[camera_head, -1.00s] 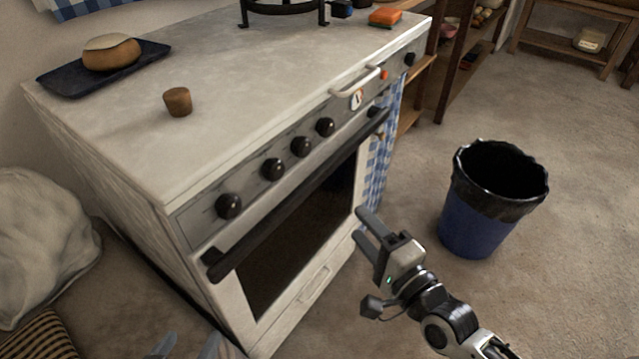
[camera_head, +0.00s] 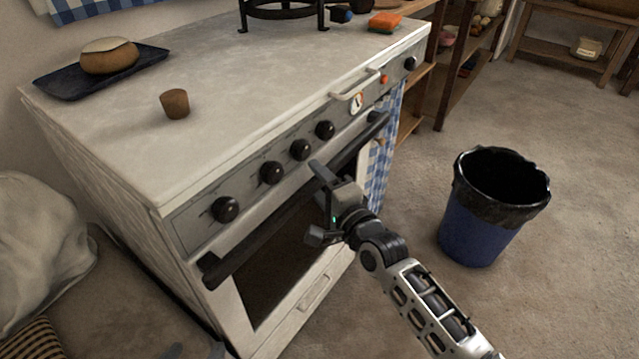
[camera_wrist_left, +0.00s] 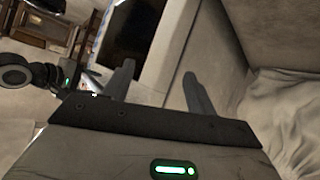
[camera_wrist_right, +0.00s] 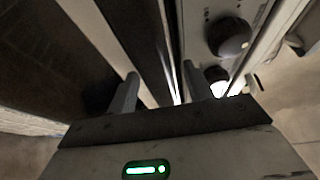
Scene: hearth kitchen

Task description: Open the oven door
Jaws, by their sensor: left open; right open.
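The oven door (camera_head: 285,255) is shut in the front of the pale stove, with a dark window and a long black bar handle (camera_head: 255,237) across its top. My right gripper (camera_head: 318,180) is open and empty in front of the handle's middle, hiding part of it. In the right wrist view the dark handle (camera_wrist_right: 150,40) runs lengthwise between the spread fingers (camera_wrist_right: 161,85); I cannot tell whether they touch it. My left gripper (camera_wrist_left: 157,85) is open and empty, low by the stove's front left; only faint tips show at the head view's bottom edge.
Black knobs (camera_head: 272,172) line the panel above the handle, with a pale rail (camera_head: 354,84) further right. A blue bin (camera_head: 480,225) stands on the floor to the right. A pale sack (camera_head: 45,240) lies left of the stove. A brown cup (camera_head: 175,104) stands on top.

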